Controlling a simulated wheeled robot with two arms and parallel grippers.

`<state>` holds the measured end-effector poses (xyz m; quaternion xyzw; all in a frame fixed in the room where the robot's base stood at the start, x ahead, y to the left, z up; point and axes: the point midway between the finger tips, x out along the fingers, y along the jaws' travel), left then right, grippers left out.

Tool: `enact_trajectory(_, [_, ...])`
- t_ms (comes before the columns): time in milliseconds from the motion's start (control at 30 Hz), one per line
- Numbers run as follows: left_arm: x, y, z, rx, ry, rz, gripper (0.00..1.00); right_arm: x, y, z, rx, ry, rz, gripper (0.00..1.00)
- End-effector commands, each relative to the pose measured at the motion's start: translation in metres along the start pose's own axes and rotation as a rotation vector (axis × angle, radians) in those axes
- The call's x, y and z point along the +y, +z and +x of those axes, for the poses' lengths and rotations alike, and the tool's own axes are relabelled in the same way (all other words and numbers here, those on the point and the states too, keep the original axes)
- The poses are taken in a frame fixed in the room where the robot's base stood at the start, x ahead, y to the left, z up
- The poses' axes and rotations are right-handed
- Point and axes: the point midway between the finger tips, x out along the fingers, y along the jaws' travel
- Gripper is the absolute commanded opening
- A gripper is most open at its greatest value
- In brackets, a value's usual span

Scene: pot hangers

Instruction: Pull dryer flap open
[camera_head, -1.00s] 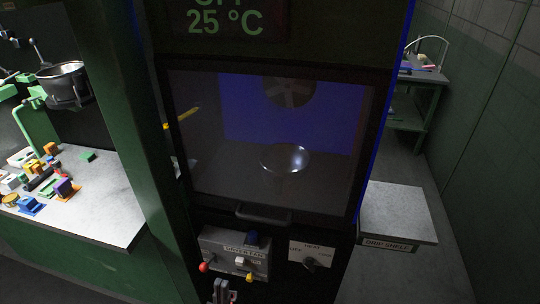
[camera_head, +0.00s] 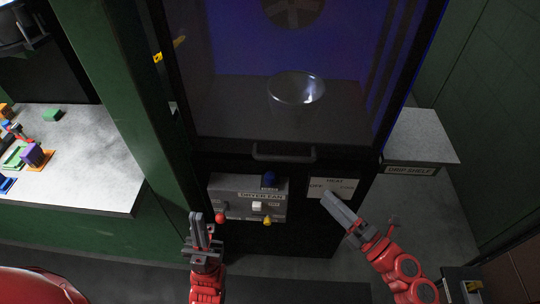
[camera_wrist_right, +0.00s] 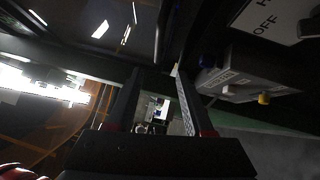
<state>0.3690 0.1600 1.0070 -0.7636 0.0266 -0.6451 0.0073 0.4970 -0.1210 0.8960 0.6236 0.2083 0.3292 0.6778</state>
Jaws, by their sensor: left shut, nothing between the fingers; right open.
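The dryer flap (camera_head: 225,110) is a dark-framed glass door in the middle of the head view, and it looks closed. Its dark bar handle (camera_head: 284,157) runs along the lower edge. A clear bowl (camera_head: 296,90) shows behind the glass. My left gripper (camera_head: 200,220) is shut and empty, pointing up, below and left of the handle, beside the fan box. My right gripper (camera_head: 333,204) is open and empty, below and right of the handle, in front of the heat panel. Its two fingers also show in the right wrist view (camera_wrist_right: 158,85). Neither gripper touches the handle.
The dryer fan box (camera_head: 247,207) with its red, blue and yellow knobs sits below the flap. The heat panel (camera_head: 333,185) is right of it. The drip shelf (camera_head: 425,138) juts out at right. A green post (camera_head: 110,85) and a worktop (camera_head: 90,185) with coloured blocks stand at left.

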Motion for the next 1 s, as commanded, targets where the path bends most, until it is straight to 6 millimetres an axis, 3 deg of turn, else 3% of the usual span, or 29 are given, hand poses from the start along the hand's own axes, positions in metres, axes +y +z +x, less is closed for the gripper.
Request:
enact_trajectory(167, [0.0,-0.001,0.006,0.0,0.0,0.0,0.0,0.003,-0.001,0.023,0.005,0.001,-0.002,0.52])
enact_trajectory(700, [-0.002,-0.005,0.032,0.0,0.0,0.0,0.0,0.004,-0.001,0.143,0.004,0.004,0.004,0.52])
enact_trajectory(1000, [-0.002,-0.006,0.036,0.0,0.0,0.0,0.0,0.001,-0.001,0.171,0.002,0.001,0.004,0.52])
